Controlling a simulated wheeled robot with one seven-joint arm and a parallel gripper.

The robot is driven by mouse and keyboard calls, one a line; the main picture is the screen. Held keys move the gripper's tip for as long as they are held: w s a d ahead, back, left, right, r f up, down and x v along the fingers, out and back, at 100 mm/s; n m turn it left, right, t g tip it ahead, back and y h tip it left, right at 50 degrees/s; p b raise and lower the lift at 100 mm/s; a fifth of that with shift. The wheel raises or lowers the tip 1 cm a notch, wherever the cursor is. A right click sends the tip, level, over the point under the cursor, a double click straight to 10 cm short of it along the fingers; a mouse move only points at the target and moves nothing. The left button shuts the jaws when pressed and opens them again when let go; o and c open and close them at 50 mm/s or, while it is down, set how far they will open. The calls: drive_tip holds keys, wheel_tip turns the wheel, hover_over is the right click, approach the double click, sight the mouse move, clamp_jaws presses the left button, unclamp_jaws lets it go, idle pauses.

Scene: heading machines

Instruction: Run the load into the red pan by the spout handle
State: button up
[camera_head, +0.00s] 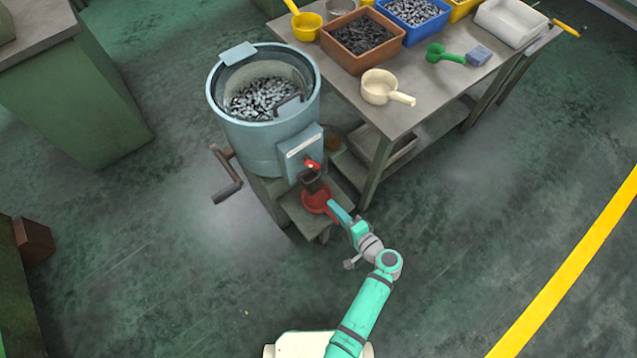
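A light-blue drum (265,145) holds a load of small grey metal parts (263,98). On its lower front is a spout box (301,152) with a small red handle (311,164). A dark spout (315,183) lies below the handle. The red pan (316,199) sits under the spout on a small stand, partly hidden by the spout and my arm. My gripper (333,206) is at the pan's right edge, below the red handle. Its fingertips are too small to tell whether they are open, shut or touching the pan.
A crank (228,175) sticks out at the drum's left. The workbench (410,115) at right holds a cream scoop (385,88), a green scoop (443,54), a brown bin (361,66) and a blue bin (408,33). A green cabinet (75,105) stands left. The floor at right is clear.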

drive_tip(key=w+a, duration=0.5)
drive_tip(key=w, duration=0.5)
drive_tip(key=shift+a+f+t+y, duration=0.25)
drive_tip(key=shift+t+y, duration=0.05)
drive_tip(key=shift+y, duration=0.1)
drive_tip(key=shift+c, duration=0.4)
